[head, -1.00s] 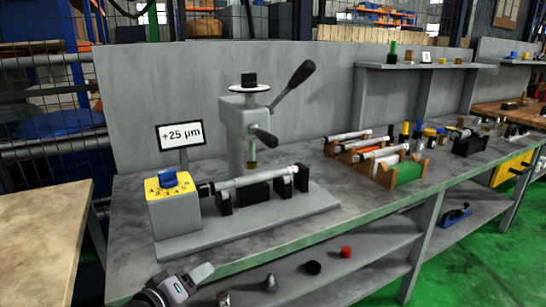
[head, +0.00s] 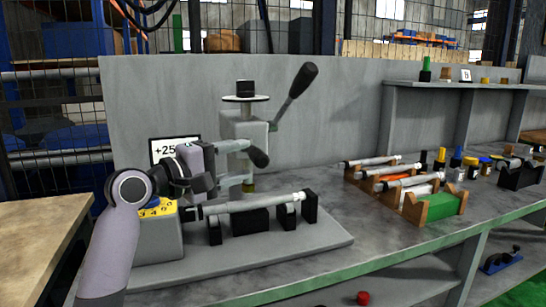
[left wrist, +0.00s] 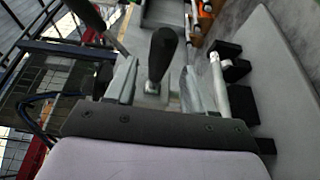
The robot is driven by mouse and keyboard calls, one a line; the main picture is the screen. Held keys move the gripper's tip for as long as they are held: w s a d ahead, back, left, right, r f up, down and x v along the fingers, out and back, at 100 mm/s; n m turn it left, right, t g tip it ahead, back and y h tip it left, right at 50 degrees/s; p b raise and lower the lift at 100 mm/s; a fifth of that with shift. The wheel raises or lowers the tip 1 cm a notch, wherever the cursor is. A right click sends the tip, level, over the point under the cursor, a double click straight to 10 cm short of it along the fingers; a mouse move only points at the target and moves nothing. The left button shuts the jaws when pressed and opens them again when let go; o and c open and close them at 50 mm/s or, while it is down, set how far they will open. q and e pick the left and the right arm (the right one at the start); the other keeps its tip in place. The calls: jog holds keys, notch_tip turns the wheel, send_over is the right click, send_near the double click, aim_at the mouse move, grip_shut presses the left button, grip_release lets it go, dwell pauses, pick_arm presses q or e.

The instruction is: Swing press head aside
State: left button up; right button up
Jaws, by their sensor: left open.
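The grey press (head: 238,140) stands at the back of the bench. Its head carries a black-knobbed disc on top, a long lever (head: 295,92) slanting up to the right and a short dark handle (head: 258,156) at the front. My arm hides part of the size sign and dial. My right gripper is out of view.
A silver cylindrical workpiece (head: 250,204) lies on black supports on the grey base in front of the press. Wooden racks with shafts (head: 430,203) stand to the right. A wooden table (head: 40,215) is at the left. Bare bench lies between base and racks.

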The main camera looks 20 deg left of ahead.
pick_arm(q)
jog(key=x, duration=0.7)
jog(key=shift+s, duration=0.1)
grip_shut()
